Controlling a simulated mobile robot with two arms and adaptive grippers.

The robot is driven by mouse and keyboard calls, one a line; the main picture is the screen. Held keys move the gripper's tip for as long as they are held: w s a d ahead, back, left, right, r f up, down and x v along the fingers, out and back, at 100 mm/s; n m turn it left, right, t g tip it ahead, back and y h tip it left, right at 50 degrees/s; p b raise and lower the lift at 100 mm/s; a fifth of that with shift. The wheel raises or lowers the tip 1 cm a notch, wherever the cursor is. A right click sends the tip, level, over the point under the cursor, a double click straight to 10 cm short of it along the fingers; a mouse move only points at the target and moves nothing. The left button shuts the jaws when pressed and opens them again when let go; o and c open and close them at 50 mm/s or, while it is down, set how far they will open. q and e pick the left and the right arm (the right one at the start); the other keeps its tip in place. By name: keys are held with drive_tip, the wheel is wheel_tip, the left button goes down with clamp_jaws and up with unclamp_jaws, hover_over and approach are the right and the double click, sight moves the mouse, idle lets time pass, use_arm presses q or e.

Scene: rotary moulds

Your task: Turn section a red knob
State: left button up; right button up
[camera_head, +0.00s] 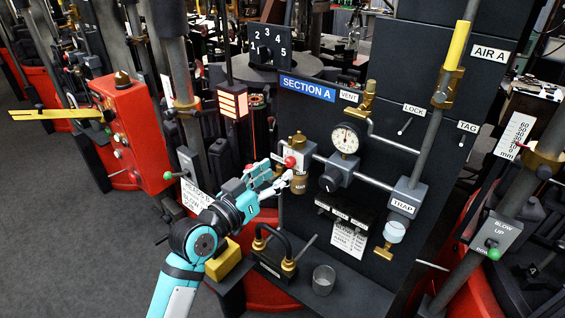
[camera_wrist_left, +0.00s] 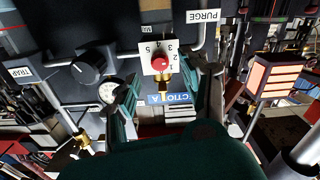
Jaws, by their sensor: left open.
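The red knob (camera_head: 290,161) sits on a small valve block on the dark Section A panel, left of the pressure gauge. In the left wrist view the red knob (camera_wrist_left: 160,62) shows upside down in front of a white plate (camera_wrist_left: 146,58) with numbers. My left gripper (camera_head: 277,174) is open and empty, just left of and slightly below the knob in the head view. In the wrist view its two fingers (camera_wrist_left: 168,92) lie either side of the line to the knob, which is ahead of them. I see no contact. My right gripper is not in view.
A blue SECTION A label (camera_head: 307,88) is above the knob. A black knob (camera_head: 331,178), a gauge (camera_head: 345,140) and brass fittings are close by on the right. A red box (camera_head: 133,135) stands left, and a metal cup (camera_head: 323,280) rests on the ledge below.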

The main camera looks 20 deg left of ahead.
sight(287, 164)
use_arm(q)
drive_tip(key=shift+x, duration=1.7)
clamp_jaws()
